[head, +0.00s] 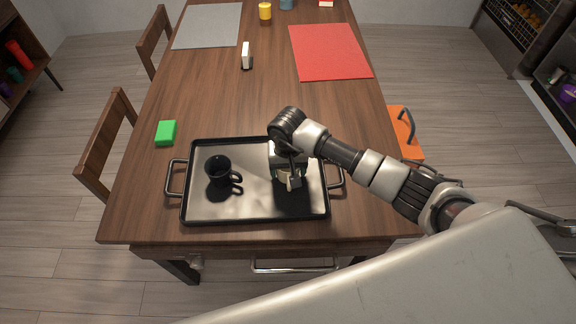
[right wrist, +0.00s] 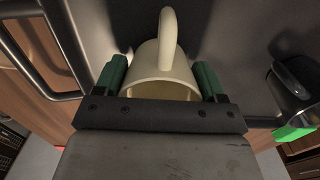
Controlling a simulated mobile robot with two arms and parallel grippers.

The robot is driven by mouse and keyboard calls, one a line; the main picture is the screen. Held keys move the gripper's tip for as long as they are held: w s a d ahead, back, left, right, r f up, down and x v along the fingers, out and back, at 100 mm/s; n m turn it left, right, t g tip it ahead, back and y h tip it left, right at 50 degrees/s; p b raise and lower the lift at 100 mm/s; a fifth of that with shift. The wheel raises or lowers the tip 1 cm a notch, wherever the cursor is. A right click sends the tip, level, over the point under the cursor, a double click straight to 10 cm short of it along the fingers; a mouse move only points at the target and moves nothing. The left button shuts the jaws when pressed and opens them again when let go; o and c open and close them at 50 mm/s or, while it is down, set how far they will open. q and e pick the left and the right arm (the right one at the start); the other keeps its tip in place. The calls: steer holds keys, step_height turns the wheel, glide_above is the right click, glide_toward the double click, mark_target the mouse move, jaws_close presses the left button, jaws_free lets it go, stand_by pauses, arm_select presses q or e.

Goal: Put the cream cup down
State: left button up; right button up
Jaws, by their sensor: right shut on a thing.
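The cream cup (right wrist: 162,60) is between the green-padded fingers of my right gripper (right wrist: 160,80) in the right wrist view, its handle at the top of the picture. In the head view my right gripper (head: 288,180) is over the right half of the black-rimmed tray (head: 232,217). It hides most of the cream cup (head: 284,176) there. I cannot tell whether the cup's base touches the tray. My left gripper is not in view.
A black cup (head: 218,170) stands on the tray's left half. A green block (head: 166,133) lies beyond the tray at left. The mid-table is clear.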

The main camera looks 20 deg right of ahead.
steer(key=shift+f, duration=0.15)
steer(key=o, duration=1)
steer(key=shift+r, duration=0.3)
step_height(320, 180, up, 12)
steer(key=shift+f+b, duration=0.1)
steer(key=shift+b, duration=0.55)
